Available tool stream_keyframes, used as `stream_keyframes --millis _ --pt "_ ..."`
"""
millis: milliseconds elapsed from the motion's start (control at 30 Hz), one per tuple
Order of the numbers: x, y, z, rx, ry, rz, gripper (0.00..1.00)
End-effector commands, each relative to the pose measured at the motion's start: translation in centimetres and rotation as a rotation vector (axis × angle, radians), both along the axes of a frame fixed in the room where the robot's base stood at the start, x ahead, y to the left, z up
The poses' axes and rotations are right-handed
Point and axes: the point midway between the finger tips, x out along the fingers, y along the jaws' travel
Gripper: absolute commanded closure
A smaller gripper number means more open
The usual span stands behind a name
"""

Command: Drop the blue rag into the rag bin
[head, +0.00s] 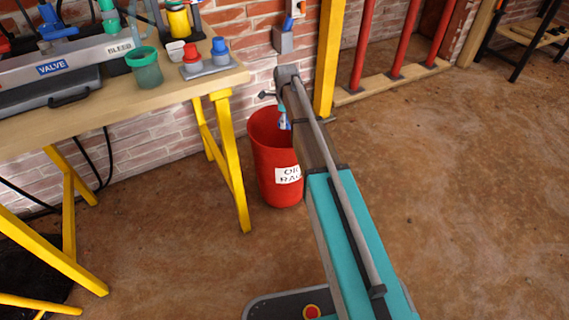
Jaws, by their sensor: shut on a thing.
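The rag bin is a tall red round bin (262,165) on the floor to the right of the workbench, with a white label partly hidden by my arm. My gripper (283,112) is over the bin's opening and partly hidden by my arm's end. A small blue and white piece, the blue rag (285,124), hangs below the gripper at the mouth of the bin. The gripper is shut on the rag. The fingertips are too small to make out clearly, and I cannot tell how far the rag reaches below the rim.
A workbench with yellow legs (232,165) stands left of the bin. It carries a grey valve unit (85,60), a green cup (146,70) and red and blue knobs. A yellow post (328,60) and brick wall are behind. The floor at right is clear.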

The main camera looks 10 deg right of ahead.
Motion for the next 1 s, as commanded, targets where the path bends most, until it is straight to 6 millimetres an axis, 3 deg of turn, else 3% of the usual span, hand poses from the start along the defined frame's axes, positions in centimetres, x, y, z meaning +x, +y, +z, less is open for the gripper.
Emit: stream_keyframes --millis 100,133,200,1000 --pt "0.00 -0.01 0.02 0.000 0.000 0.000 0.51" --pt "0.00 -0.01 0.02 0.000 0.000 0.000 0.11" --pt "0.00 -0.01 0.02 0.000 0.000 0.000 0.00" --pt "0.00 -0.03 0.02 0.000 0.000 0.000 0.00"
